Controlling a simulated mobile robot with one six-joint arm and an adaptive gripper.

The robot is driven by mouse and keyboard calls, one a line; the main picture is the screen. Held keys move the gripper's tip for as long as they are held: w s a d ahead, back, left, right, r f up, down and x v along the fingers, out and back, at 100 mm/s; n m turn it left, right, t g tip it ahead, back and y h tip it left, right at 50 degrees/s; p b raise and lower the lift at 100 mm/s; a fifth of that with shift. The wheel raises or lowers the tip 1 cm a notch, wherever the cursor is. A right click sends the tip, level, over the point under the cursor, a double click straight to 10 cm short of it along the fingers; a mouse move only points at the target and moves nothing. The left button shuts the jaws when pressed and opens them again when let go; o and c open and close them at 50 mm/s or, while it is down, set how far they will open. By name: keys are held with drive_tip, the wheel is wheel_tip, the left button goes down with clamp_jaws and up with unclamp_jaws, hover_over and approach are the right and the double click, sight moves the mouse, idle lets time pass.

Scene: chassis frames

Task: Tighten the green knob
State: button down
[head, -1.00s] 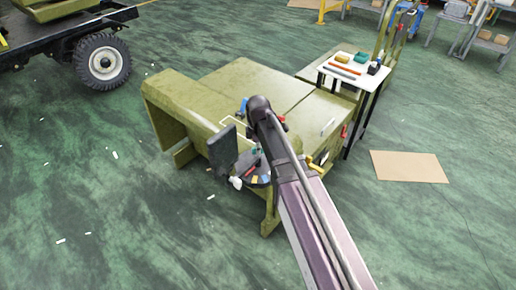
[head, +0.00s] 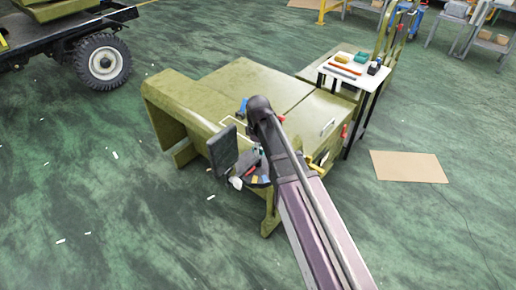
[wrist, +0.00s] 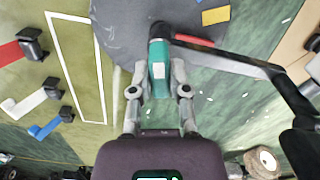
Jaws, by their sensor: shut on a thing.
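The green knob (wrist: 158,60) is in the middle of the upper wrist view, with a black cap at its top end and a pale patch on its side. My gripper (wrist: 158,72) has one finger on each side of it and is shut on it. The knob stands in front of a dark grey round panel (wrist: 120,32). In the head view, my gripper (head: 260,165) is at the front of the olive chassis, partly hidden by my arm. I cannot make out the knob clearly there.
Red, white and blue levers (wrist: 28,108) stand left of my gripper in the wrist view, beside a white outline. A red bar (wrist: 195,40) and dark arm pass close on the right. In the head view, a tool table (head: 348,70) stands behind the olive chassis (head: 245,85).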

drive_tip(key=shift+m, duration=1.7)
drive_tip(key=shift+s, duration=0.1)
drive_tip(key=c, duration=0.6)
unclamp_jaws()
